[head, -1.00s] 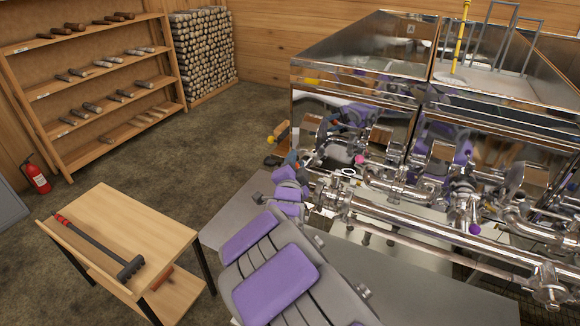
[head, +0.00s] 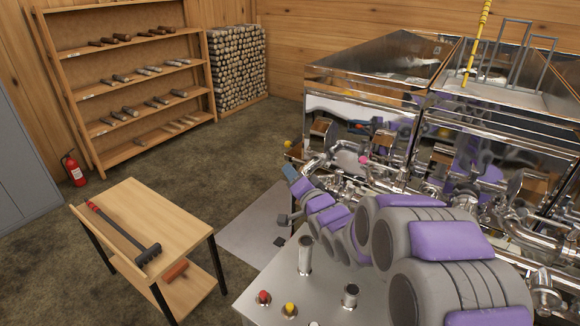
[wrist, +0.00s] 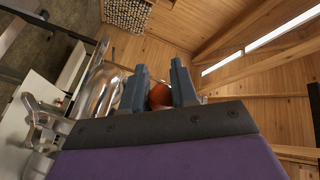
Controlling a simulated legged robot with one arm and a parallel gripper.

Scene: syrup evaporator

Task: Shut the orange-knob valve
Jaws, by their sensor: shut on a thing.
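The orange knob (wrist: 160,96) of the valve shows in the wrist view, between the two blue-grey fingers of my gripper (wrist: 159,92). The fingers sit on either side of it and hold it; its lower part and stem are hidden behind the gripper body. In the head view my gripper (head: 292,174) is at the near left end of the evaporator's steel piping (head: 330,162). The orange knob cannot be made out in that view, so the valve's angle cannot be told there.
A pink knob (head: 364,159) and a yellow knob (head: 288,143) are nearby on the evaporator. A wooden table (head: 180,215) with a long-handled tool (head: 125,235) stands at the left. A shelf (head: 130,80) and a red extinguisher (head: 74,168) are behind. Floor between them is clear.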

